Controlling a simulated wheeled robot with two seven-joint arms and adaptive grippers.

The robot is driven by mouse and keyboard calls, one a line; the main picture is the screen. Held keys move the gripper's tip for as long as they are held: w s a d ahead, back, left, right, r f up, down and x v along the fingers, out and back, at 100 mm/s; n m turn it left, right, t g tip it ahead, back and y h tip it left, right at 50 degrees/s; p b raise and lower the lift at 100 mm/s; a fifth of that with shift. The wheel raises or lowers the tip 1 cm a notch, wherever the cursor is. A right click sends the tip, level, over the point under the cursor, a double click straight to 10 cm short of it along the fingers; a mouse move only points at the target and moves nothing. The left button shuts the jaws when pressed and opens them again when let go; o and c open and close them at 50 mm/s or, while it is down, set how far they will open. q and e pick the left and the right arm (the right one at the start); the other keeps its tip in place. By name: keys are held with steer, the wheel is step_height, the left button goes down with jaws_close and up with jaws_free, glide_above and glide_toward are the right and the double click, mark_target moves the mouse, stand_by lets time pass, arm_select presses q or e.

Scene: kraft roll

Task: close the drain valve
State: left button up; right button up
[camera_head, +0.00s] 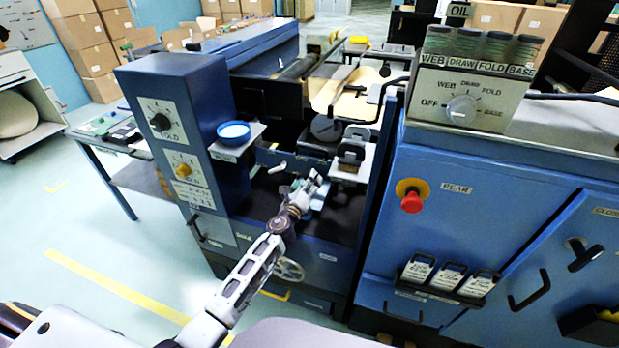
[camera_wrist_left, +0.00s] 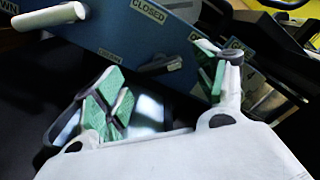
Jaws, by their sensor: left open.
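My left gripper (camera_head: 308,187) reaches into the bay of the blue machine in the head view. In the left wrist view the gripper (camera_wrist_left: 160,92) is open, its green-padded fingers apart with nothing held between them. A dark lever (camera_wrist_left: 160,66), which looks like the drain valve handle, sits on a blue panel (camera_wrist_left: 110,28) below a CLOSED label (camera_wrist_left: 148,12). It lies beyond the gap between the fingertips, and contact is not visible. A pale lever (camera_wrist_left: 50,16) stands at the upper left; it also shows in the head view (camera_head: 278,167). My right gripper is out of view.
A blue control column (camera_head: 180,110) with knobs stands left of the bay, with a blue bowl (camera_head: 234,133) on a shelf. A dark block (camera_head: 350,157) is on a pale plate to the right. A blue cabinet (camera_head: 440,230) with a red button (camera_head: 411,202) bounds the right.

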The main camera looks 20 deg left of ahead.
arm_select(q)
steer(key=shift+w, duration=1.7)
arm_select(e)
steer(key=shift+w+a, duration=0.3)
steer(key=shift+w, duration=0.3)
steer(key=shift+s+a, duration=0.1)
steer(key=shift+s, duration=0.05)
arm_select(q)
steer(key=shift+c, duration=0.6)
steer(key=c, duration=0.9)
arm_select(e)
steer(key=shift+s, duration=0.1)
